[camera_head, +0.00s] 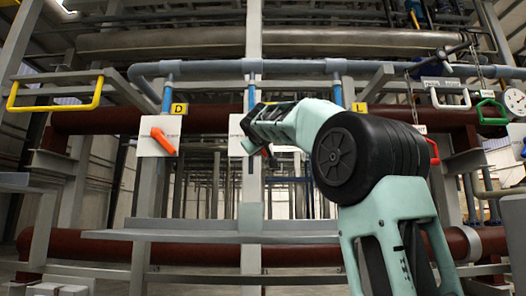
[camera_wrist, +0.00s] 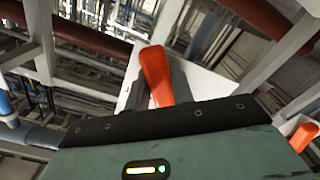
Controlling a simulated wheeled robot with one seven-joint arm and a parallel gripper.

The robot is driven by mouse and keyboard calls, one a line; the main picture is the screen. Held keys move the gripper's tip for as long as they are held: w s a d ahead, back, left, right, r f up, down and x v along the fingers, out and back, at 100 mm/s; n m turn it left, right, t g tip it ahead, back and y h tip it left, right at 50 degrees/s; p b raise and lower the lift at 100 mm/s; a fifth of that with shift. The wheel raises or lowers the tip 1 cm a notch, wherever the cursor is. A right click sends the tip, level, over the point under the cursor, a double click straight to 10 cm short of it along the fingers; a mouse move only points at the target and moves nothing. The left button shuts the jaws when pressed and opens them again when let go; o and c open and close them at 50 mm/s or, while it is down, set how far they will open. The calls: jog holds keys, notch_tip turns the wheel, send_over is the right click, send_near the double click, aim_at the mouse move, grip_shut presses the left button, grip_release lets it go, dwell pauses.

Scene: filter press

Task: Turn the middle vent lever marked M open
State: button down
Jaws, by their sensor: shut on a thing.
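The middle lever (camera_wrist: 157,75) is orange and stands up from a white plate in the wrist view; its lower part is hidden behind my gripper. In the head view, its white plate (camera_head: 236,134) shows beside my gripper (camera_head: 256,140), and a bit of orange (camera_head: 266,150) shows at the jaws. My gripper is shut on the middle lever. The letter M is hidden behind my arm. The vent pipe (camera_head: 252,96) comes down from above.
An orange lever (camera_head: 163,141) marked D sits on a white plate to the left, tilted. A yellow L tag (camera_head: 358,107) shows to the right, partly behind my arm. A grey shelf (camera_head: 210,236) runs below.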

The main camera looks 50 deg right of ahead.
jog(key=m+b, duration=0.1)
jog(key=w+a+f+m+b, duration=0.1)
jog(key=b, duration=0.1)
jog(key=shift+f+m, duration=0.1)
jog(key=shift+m, duration=0.3)
jog(key=w+a+r+m+b, duration=0.1)
jog(key=w+a+m, duration=0.3)
jog(key=m, duration=0.9)
jog(key=shift+w+r, duration=0.45)
jog(key=shift+w, duration=0.05)
jog(key=shift+a+m, duration=0.1)
jog(key=shift+m, duration=0.3)
jog(key=c, duration=1.2)
grip_release()
jog(key=b+v, duration=0.7)
jog(key=v, duration=1)
jog(key=shift+s+b, duration=0.2)
jog(key=shift+b, duration=0.15)
